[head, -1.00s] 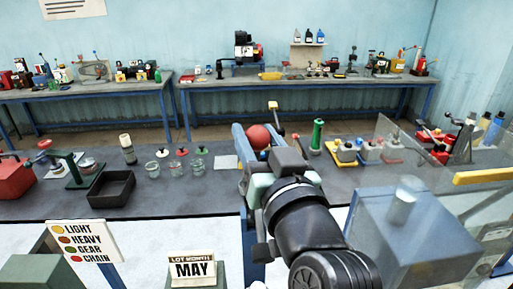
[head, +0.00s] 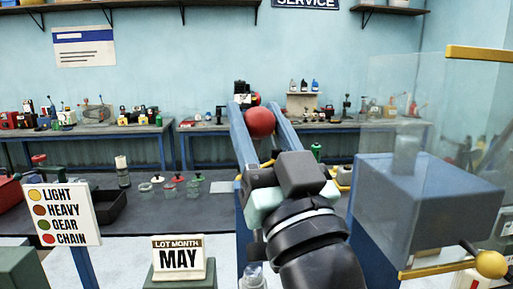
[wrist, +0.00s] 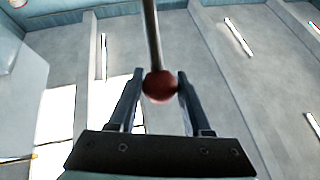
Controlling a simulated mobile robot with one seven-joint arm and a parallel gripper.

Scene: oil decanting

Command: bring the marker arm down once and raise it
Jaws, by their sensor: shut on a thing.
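A round red knob (head: 260,121) sits between the two fingers of my gripper (head: 256,118) in the head view. In the wrist view the same red knob (wrist: 160,87) is at the end of a thin dark rod (wrist: 152,35), and my gripper (wrist: 160,88) is shut on it. I take the rod and knob to be the marker arm. In the head view my gripper and wrist hide most of the rod and whatever it is fixed to.
A blue-grey box (head: 420,205) with a clear panel and a yellow lever (head: 440,268) stands close on the right. A colour sign (head: 62,214) and a MAY card (head: 179,259) are at front left. Small jars and a black tray (head: 100,208) are on the bench behind.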

